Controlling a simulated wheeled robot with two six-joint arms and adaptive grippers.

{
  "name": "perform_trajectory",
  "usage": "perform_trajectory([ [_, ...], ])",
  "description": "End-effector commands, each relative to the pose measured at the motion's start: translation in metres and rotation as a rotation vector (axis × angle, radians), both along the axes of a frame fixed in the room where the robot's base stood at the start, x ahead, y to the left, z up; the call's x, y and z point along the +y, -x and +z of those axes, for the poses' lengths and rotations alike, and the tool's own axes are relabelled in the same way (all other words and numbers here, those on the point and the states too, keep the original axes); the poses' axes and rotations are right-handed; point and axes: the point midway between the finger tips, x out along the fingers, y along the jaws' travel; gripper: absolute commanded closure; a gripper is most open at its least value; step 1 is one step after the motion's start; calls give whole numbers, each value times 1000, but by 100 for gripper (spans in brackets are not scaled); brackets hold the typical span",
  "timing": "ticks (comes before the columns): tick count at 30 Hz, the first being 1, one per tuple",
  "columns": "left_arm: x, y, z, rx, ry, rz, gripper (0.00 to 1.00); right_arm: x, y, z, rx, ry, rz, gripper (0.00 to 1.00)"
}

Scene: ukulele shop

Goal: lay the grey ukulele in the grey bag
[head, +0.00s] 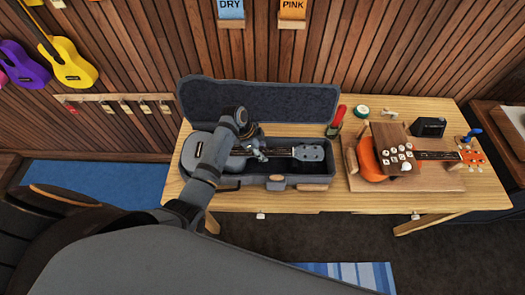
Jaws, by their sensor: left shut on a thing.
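The grey ukulele (309,153) is inside the outline of the open grey bag (285,102), its body to the left and its headstock to the right. The bag's lid stands up at the back, against the wall side of the table. My left gripper (259,152) is shut on the ukulele's neck, near the body. My left arm crosses over the body and hides part of it. I cannot tell whether the ukulele touches the bag's floor. My right gripper is not in view.
The bag lies on a wooden table (340,201). To its right, an orange ukulele (368,160) lies on a board under a brown block with white knobs. A red-handled tool (337,118), a green roll (361,111) and a black box (428,127) stand behind.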

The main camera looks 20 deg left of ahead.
Motion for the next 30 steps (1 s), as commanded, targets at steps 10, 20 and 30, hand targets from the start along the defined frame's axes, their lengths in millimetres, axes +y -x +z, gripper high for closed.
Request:
perform_trajectory([
  [10,0,-1,-21,-1,0,0,100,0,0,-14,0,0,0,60],
  [20,1,-1,-29,-2,-1,1,100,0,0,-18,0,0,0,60],
  [30,0,-1,-29,-1,0,0,43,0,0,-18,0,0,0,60],
])
